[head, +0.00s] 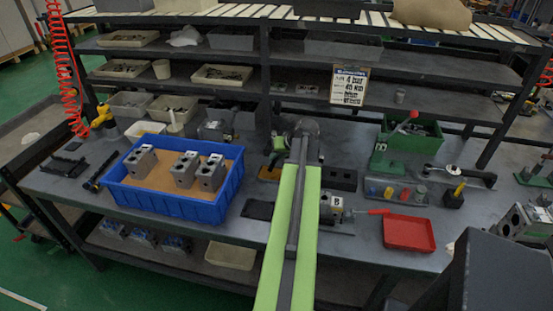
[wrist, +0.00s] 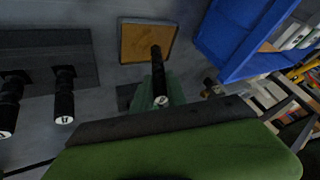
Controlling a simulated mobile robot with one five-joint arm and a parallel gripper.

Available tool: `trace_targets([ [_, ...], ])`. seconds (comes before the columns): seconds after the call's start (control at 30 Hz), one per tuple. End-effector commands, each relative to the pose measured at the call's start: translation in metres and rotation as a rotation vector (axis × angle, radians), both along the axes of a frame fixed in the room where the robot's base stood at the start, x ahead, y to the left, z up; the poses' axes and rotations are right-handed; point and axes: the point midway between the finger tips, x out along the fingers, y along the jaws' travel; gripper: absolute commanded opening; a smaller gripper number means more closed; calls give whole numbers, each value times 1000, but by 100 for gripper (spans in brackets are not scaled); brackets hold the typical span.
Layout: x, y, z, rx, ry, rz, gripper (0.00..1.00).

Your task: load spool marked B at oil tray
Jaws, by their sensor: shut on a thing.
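In the wrist view my gripper (wrist: 160,92) is shut on a black spool (wrist: 157,68) with a white end face. The mark on that face is too small to read surely. The spool overlaps the orange-floored oil tray (wrist: 130,42) in the picture; I cannot tell whether it touches. The tray also shows in the head view (head: 268,174), partly hidden by my arm. Two other black spools with white marked ends (wrist: 64,95) stand at a dark rack (wrist: 40,50) on the left of the wrist view. In the head view the held spool is hidden.
A blue bin (head: 172,206) with several grey valve blocks stands left on the bench. A valve block marked B (head: 333,206) sits right of my arm, near a red tray (head: 409,233). A green bin (head: 412,135) stands behind. Shelves rise at the back.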

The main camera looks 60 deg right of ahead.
Motion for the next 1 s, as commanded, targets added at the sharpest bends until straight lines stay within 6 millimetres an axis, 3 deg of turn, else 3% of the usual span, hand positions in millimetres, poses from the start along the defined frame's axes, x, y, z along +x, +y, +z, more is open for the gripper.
trace_targets([
  [1.0,-1,-1,-9,0,-1,-1,0],
])
